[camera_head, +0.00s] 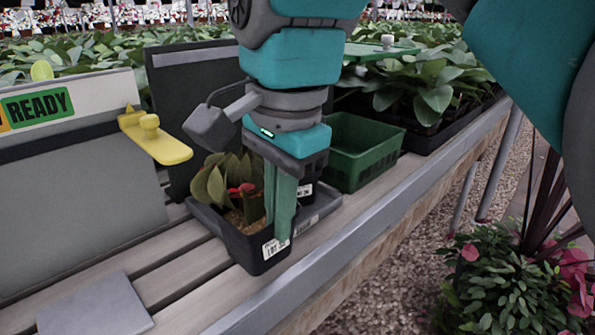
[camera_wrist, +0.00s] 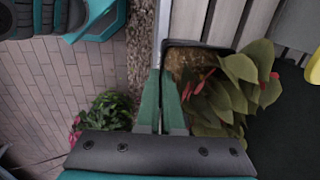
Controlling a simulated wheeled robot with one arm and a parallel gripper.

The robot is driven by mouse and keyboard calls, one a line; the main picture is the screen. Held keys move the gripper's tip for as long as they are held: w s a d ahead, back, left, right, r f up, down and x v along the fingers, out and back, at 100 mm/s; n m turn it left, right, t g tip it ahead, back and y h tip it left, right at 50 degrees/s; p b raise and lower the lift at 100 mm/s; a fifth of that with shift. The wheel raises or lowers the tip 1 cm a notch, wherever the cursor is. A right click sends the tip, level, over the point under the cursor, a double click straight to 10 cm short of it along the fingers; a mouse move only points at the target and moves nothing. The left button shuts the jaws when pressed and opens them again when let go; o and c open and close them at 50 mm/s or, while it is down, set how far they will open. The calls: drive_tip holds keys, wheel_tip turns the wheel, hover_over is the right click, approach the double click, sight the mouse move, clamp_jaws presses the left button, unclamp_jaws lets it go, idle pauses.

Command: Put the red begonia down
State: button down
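The red begonia (camera_head: 222,188) has broad green leaves and small red flowers. The begonia also shows in the wrist view (camera_wrist: 225,95), right of the fingers. My gripper (camera_head: 280,225) points straight down at the near side of the begonia. Its green fingers (camera_wrist: 162,78) are close together and appear to pinch the dark wall beside the soil, one finger on each side. The exact contact is partly hidden. A white label sits beside the fingertips.
A green crate (camera_head: 362,150) stands right of my gripper, with dark trays of leafy plants behind. A READY sign (camera_head: 38,107) and a yellow-handled panel (camera_head: 155,137) stand left. A grey plate (camera_head: 95,306) lies at the front left. The bench's metal edge (camera_head: 370,215) runs close by.

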drive_tip(key=shift+w+a+f+p, duration=0.2)
drive_tip(key=shift+w+a+f, duration=0.75)
drive_tip(key=shift+w, duration=1.45)
drive_tip(key=shift+w+a+f+p, duration=0.15)
drive_tip(key=shift+w+a+f, duration=0.8)
drive_tip(key=shift+w, duration=1.5)
drive_tip(key=shift+w+a+f+p, duration=0.2)
drive_tip(key=shift+w+a+f, duration=0.4)
drive_tip(key=shift+w+a, duration=1.25)
drive_tip(key=shift+w+d+f, duration=0.1)
drive_tip(key=shift+w+d, duration=0.45)
drive_tip(key=shift+d, duration=0.05)
drive_tip(key=c, duration=1.1)
unclamp_jaws()
